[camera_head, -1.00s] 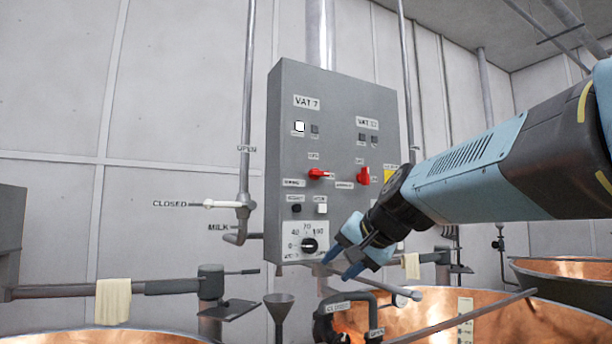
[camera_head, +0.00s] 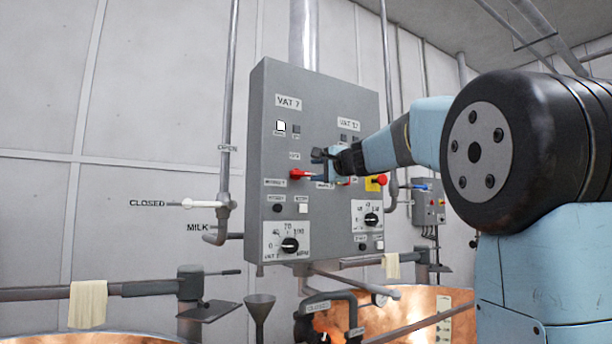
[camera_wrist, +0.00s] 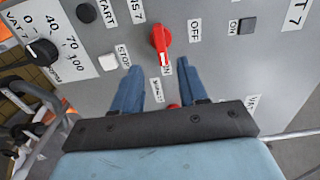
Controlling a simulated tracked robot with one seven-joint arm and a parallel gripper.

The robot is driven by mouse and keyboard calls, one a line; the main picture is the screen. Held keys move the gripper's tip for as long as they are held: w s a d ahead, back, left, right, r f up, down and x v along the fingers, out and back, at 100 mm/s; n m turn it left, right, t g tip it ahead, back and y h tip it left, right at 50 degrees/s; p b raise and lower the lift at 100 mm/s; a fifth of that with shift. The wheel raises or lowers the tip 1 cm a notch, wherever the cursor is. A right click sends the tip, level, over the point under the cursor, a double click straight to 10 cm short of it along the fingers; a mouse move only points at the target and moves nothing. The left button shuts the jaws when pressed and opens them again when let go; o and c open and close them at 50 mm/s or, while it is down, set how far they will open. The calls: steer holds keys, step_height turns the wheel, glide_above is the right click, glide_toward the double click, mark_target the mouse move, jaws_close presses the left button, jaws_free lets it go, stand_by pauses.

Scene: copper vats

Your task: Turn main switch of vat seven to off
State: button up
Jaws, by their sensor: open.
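The vat seven main switch, a red rotary knob (camera_head: 300,174), sits on the left half of the grey control panel (camera_head: 262,95), under the VAT 7 label (camera_head: 290,101). In the wrist view the knob (camera_wrist: 160,40) has a white mark pointing to the ON label, partly covered; the OFF label (camera_wrist: 195,31) is to its side. My gripper (camera_head: 320,165) is just right of the knob in the head view. In the wrist view its two blue fingers (camera_wrist: 160,68) are apart, pointing at the knob, with their tips short of it and nothing held.
A second red switch (camera_wrist: 173,106) shows between my fingers, mostly hidden. A red button on yellow (camera_head: 380,181) is at the panel's right. The vat seven dial (camera_head: 289,245) sits lower. A white-handled lever (camera_head: 200,204) and pipe stand left. Copper vats (camera_head: 395,315) are below.

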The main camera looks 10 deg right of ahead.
mark_target(302, 174)
steer(key=x, duration=0.9)
steer(key=shift+f, duration=0.1)
